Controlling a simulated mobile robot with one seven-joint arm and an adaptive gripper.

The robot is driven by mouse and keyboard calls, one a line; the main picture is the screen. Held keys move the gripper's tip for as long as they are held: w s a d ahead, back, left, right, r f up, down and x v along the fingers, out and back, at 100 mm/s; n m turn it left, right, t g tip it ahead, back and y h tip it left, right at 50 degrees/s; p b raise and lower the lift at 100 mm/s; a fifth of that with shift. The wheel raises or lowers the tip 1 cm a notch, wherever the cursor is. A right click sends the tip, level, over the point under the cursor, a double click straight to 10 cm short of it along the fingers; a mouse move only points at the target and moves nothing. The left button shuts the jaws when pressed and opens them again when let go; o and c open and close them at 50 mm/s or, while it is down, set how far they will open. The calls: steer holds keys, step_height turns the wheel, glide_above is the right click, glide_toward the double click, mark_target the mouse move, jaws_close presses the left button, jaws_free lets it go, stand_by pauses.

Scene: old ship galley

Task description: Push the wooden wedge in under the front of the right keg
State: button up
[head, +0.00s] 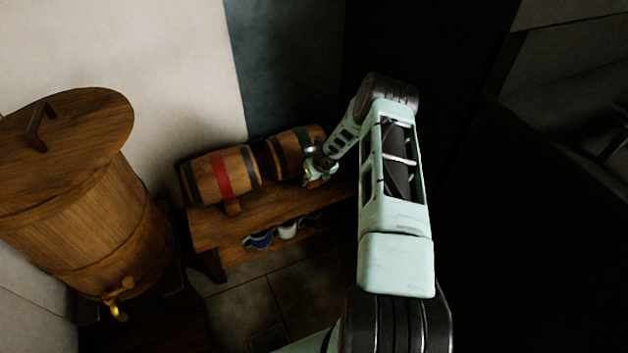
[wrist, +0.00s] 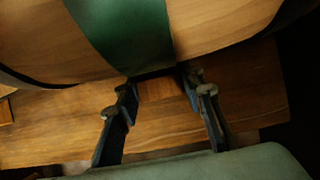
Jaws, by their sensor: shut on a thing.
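The right keg (head: 284,151), with a green band, lies on its side on a wooden bench (head: 215,232). In the wrist view the keg (wrist: 215,25) fills the top, its green band above the fingers. My gripper (head: 318,172) is low at the front of this keg. In the wrist view my gripper (wrist: 161,86) is shut on the wooden wedge (wrist: 160,91), which shows between the fingertips at the keg's lower edge. The shadow there hides whether the wedge touches the keg. In the head view my gripper hides the wedge.
The left keg (head: 205,180), with a red band, lies beside it with a small wooden block (head: 233,208) at its front. Blue and white vessels (head: 287,230) sit beneath the bench top. A large wooden barrel (head: 95,220) with a brass tap (head: 118,298) stands at the left.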

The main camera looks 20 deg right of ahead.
steer(key=shift+w+d, duration=0.15)
steer(key=shift+w, duration=0.4)
steer(key=o, duration=0.9)
steer(key=shift+o, duration=0.2)
steer(key=shift+r, duration=0.1)
steer(key=shift+c, duration=0.5)
steer(key=shift+p+v, duration=0.95)
steer(key=shift+v, duration=0.35)
steer(key=s+b+v, duration=0.1)
steer(key=v, duration=0.6)
steer(key=shift+s+f, duration=0.3)
steer(key=shift+s, duration=0.05)
